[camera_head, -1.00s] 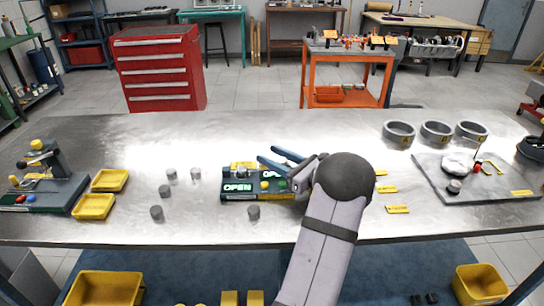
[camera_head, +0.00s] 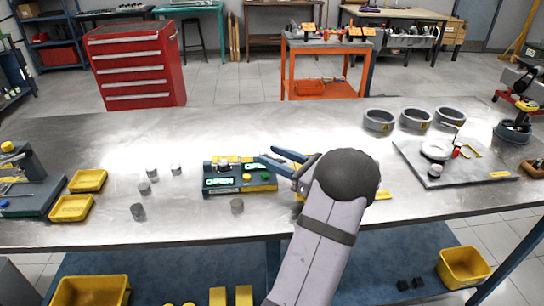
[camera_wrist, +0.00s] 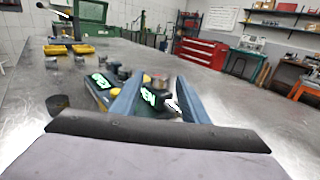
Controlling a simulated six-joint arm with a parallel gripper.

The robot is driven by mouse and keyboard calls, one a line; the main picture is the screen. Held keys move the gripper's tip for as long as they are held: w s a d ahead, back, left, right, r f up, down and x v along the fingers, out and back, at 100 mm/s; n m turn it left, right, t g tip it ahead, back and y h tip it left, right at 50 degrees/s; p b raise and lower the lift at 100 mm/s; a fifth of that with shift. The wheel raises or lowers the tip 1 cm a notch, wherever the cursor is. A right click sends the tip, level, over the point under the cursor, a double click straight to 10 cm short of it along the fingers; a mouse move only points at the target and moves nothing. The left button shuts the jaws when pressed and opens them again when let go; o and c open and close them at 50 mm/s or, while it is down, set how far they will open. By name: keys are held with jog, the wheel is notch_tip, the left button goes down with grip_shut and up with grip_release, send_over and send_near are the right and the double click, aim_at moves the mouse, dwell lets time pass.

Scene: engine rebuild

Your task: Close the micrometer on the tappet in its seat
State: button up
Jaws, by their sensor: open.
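The micrometer (camera_head: 240,178) is a dark box on the steel table, with lit green displays reading OPEN and yellow and green buttons. It also shows in the wrist view (camera_wrist: 96,90), ahead of my fingers. A short grey cylinder, which looks like the tappet (camera_wrist: 160,80), appears on or behind the box between the fingertips; its exact seating is unclear. My gripper (camera_head: 265,155) has blue fingers, open and empty, over the right end of the box. It shows in the wrist view too (camera_wrist: 160,78). I cannot tell whether the fingers touch the box.
Several loose grey cylinders (camera_head: 138,212) stand left of the micrometer, and one (camera_head: 237,206) stands in front. Yellow trays (camera_head: 88,180) and a dark instrument (camera_head: 25,190) are at far left. Grey rings (camera_head: 379,120) and a plate (camera_head: 460,160) are at right. The back middle is clear.

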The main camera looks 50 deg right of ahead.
aim_at(264, 151)
jog(key=s+b, duration=0.2)
jog(key=s, duration=0.1)
jog(key=shift+s+d+f+b, duration=0.1)
jog(key=shift+d+f+b, duration=0.05)
jog(key=shift+f+b, duration=0.2)
jog(key=shift+s+r, duration=0.3)
jog(key=shift+s, duration=0.05)
jog(key=shift+w+a+p, duration=0.2)
jog(key=shift+w+p, duration=0.3)
jog(key=shift+w, duration=3.25)
grip_shut()
